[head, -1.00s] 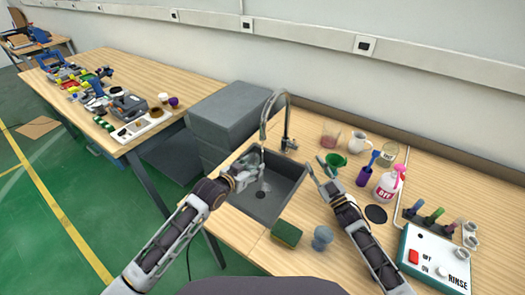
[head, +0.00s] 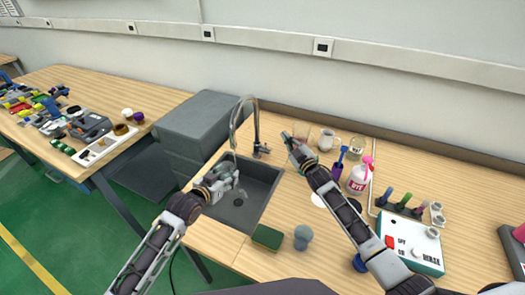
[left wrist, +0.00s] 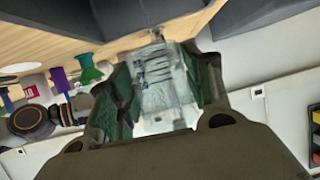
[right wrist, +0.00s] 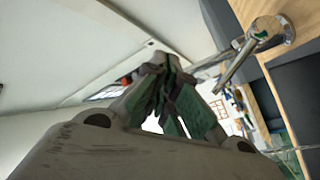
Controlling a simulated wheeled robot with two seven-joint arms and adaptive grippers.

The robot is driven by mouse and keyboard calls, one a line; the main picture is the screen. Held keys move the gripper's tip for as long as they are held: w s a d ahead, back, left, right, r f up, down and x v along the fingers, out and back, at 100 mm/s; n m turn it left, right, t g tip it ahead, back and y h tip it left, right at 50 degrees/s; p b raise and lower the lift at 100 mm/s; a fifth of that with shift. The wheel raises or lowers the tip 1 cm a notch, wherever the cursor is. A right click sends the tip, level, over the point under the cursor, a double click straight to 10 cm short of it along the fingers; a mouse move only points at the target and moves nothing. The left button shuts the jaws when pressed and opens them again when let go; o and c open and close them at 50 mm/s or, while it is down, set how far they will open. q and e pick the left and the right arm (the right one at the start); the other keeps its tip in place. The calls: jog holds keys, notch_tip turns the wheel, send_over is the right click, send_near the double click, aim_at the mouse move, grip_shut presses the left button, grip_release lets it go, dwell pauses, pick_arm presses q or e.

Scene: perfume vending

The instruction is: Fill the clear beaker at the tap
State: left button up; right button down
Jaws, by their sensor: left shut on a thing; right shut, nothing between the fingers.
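The clear beaker (left wrist: 165,82), with dark graduation marks, sits between the fingers of my left gripper in the left wrist view. In the head view my left gripper (head: 224,180) is shut on it over the dark sink (head: 258,190), below the tap's spout. The tap (head: 256,122) arches over the sink's back edge, with its lever (head: 262,149) on the right side. My right gripper (head: 288,138) is shut and empty, a little right of the tap and apart from it. The tap's base (right wrist: 270,30) shows at upper right in the right wrist view. I cannot tell whether water runs.
A pink-tinted glass (head: 302,131), a white mug (head: 328,141) and a spray bottle (head: 358,178) stand right of my right gripper. A rinse box (head: 412,243) is at right. Grey blocks (head: 195,120) stand left.

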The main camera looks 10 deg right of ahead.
jog(key=w+a+r+n+g+h, duration=0.1)
jog(key=w+a+r, duration=0.1)
jog(key=w+r, duration=0.15)
jog(key=n+g+h, duration=0.2)
jog(key=n+g, duration=0.2)
jog(key=n, duration=0.1)
send_over(267, 148)
jog(key=a, duration=0.1)
jog(key=s+a+n+g, duration=0.1)
jog(key=a+n+g, duration=0.1)
jog(key=a+n, duration=0.2)
jog(key=s+a+n+g+h, duration=0.1)
jog(key=s+n+g+h, duration=0.4)
jog(key=s+n, duration=0.5)
jog(key=shift+s+a+g+h, duration=0.4)
jog(key=shift+s+h, duration=0.2)
jog(key=shift+s, duration=0.9)
jog(key=shift+f, duration=0.1)
jog(key=w+d+f, duration=0.4)
jog(key=w+f, duration=0.2)
jog(key=w, duration=0.2)
jog(key=shift+w+f, duration=0.3)
